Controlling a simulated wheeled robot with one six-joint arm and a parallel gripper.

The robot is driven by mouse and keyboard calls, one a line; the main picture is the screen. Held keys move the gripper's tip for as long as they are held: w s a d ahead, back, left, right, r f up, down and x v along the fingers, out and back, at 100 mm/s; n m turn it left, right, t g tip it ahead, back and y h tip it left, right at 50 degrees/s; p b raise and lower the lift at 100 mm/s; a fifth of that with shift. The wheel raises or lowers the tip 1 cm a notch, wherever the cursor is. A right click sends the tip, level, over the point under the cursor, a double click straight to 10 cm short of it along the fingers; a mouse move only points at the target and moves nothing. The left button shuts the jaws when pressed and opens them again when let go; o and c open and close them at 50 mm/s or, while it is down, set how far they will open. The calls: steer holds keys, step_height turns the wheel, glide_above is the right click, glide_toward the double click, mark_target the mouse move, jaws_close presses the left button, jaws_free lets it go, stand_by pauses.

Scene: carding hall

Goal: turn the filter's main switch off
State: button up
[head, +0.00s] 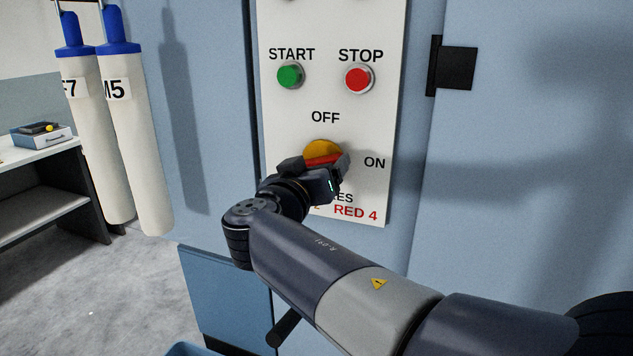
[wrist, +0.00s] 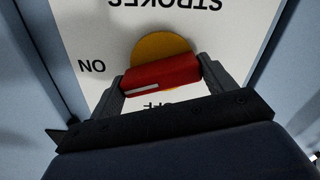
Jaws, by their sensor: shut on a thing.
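The main switch is a yellow round disc (head: 322,149) with a red handle (head: 322,160) across it, on a white panel (head: 285,120). The label OFF is above it and ON is to its right. In the wrist view the panel appears upside down, and the red handle (wrist: 160,73) lies roughly crosswise. Its white mark is at the left end, on the ON side. My gripper (head: 317,164) is shut on the handle, one finger at each end. In the head view the gripper hides part of the handle.
A green START button (head: 290,76) and a red STOP button (head: 359,79) sit above the switch. A black hinge (head: 456,68) is on the cabinet at right. Two white filter tubes (head: 133,140) with blue tops and a bench (head: 45,160) stand at left.

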steer(key=n+b, duration=0.2)
steer(key=n, duration=0.9)
steer(key=shift+a, duration=0.1)
steer(key=shift+n, duration=1.5)
steer(key=o, duration=1)
steer(key=shift+r, duration=0.1)
steer(key=b+v, duration=0.1)
steer(key=v, duration=0.9)
steer(key=shift+s+a, duration=0.2)
steer(key=shift+s, duration=0.15)
